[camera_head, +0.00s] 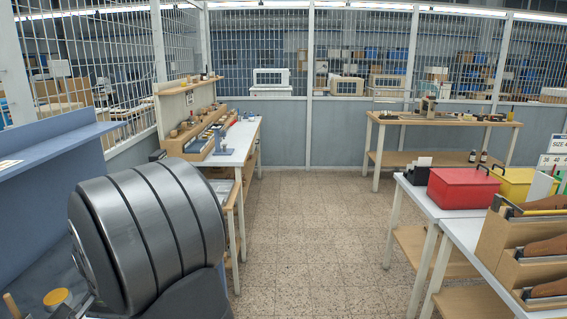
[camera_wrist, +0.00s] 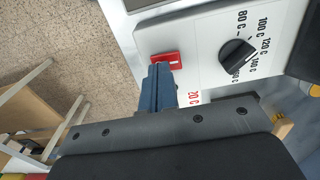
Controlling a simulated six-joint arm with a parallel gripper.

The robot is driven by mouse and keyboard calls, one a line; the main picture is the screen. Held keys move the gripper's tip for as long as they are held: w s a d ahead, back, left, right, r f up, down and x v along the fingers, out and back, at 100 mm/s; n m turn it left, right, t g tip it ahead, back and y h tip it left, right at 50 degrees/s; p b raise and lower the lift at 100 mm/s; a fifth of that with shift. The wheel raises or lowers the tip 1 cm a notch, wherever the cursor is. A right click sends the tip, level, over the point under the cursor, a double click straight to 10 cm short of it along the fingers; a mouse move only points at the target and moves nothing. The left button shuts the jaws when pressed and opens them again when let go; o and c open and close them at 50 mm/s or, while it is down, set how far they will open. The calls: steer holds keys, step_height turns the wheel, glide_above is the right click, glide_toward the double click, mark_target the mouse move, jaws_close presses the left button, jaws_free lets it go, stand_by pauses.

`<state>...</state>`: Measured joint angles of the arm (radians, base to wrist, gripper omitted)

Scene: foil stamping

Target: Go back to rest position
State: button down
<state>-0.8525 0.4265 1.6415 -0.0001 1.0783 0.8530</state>
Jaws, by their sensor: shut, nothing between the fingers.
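My gripper (camera_wrist: 160,72) shows in the wrist view as blue fingers closed together with nothing between them. The fingertips are right beside a red switch (camera_wrist: 168,57) on a white control panel (camera_wrist: 203,30). I cannot tell whether they touch it. To the right of the fingers on the same panel is a black dial (camera_wrist: 237,55) with temperature marks around it. My gripper does not show in the head view.
In the head view, a white workbench (camera_head: 240,138) with a wooden rack stands left of centre. A red box (camera_head: 462,188) and a yellow box (camera_head: 513,184) sit on the right tables. A wooden table (camera_head: 445,121) stands at the back. The tiled floor (camera_head: 305,230) between is clear.

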steer(key=a+r+h, duration=0.1)
steer(key=a+r, duration=0.3)
steer(key=r, duration=1.2)
steer(key=shift+r+h, duration=0.15)
steer(key=shift+h, duration=0.25)
steer(key=c, duration=2.1)
jaws_free()
steer(key=shift+w, duration=0.1)
steer(key=o, duration=1.1)
steer(key=shift+y, duration=0.4)
steer(key=s+r, duration=0.1)
steer(key=r, duration=0.1)
steer(key=s+r, duration=0.1)
steer(key=s, duration=0.1)
steer(key=s+r, duration=0.2)
steer(key=shift+a+r, duration=0.3)
steer(key=shift+a, duration=0.05)
steer(key=shift+c, duration=0.2)
steer(key=o, duration=1)
steer(key=shift+y, duration=0.5)
steer(key=s+r, duration=0.5)
steer(key=s+d+r, duration=0.1)
steer(key=s+r, duration=0.1)
steer(key=shift+s+r, duration=0.35)
steer(key=shift+s, duration=0.05)
steer(key=shift+o, duration=0.2)
step_height(320, 180, down, 10)
steer(key=shift+r, duration=0.15)
